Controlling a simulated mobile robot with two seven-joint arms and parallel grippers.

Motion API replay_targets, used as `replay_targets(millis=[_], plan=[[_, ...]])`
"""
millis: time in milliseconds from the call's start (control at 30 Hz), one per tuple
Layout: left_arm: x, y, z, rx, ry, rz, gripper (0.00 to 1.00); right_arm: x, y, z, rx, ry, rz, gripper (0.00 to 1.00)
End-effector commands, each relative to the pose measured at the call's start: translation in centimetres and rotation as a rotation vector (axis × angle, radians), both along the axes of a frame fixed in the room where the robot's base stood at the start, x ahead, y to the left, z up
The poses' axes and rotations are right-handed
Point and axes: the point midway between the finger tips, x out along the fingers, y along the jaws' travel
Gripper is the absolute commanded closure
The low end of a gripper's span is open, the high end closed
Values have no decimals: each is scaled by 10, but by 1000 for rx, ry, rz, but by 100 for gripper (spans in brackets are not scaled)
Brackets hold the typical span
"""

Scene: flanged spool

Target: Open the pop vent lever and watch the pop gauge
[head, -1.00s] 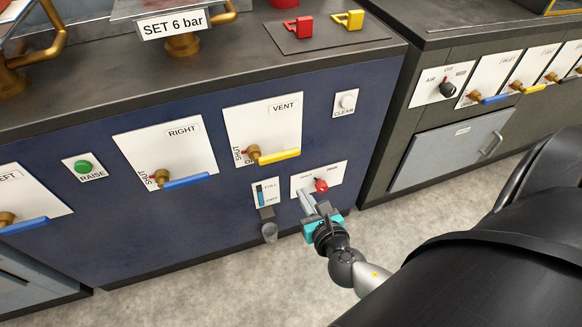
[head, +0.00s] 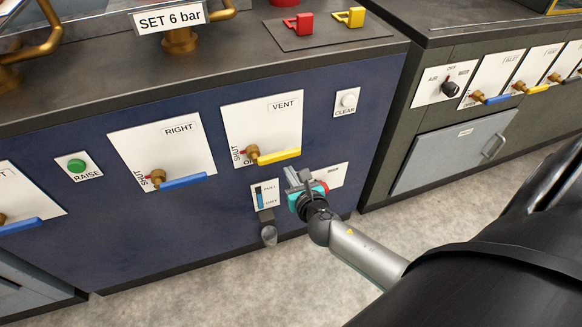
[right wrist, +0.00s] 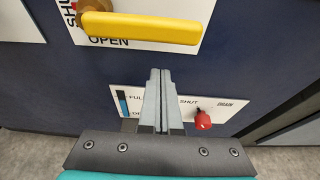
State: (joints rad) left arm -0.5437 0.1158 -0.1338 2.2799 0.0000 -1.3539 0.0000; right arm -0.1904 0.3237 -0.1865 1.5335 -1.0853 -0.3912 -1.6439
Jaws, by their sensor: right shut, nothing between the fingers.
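The vent lever (head: 279,156) is a yellow handle on a brass pivot, on a white panel (head: 262,118) marked VENT. The handle lies near level, pointing right. The words SHUT and OPEN stand near the pivot. In the right wrist view the lever (right wrist: 140,28) crosses the top, with OPEN just below it. My right gripper (head: 296,176) is shut and empty, just below the lever and apart from it; its fingers (right wrist: 160,73) point up toward the handle in the wrist view. No dial that I can tell is the pop gauge shows. My left gripper is not in view.
Below are a FULL level strip (head: 259,196) and a red drain knob (right wrist: 203,119), which my gripper mostly covers in the head view. A blue lever (head: 182,180) marked RIGHT is to the left. A CLEAR button (head: 347,101) is to the upper right.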

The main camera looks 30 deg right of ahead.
Motion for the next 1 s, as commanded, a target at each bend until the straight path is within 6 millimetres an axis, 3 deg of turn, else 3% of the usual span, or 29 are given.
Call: replay_targets(millis=[300,1000], plan=[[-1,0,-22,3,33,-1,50,-1,0,29,0,0,1,100],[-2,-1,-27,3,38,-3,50,-1,-5,35,-21,7,0,100]])
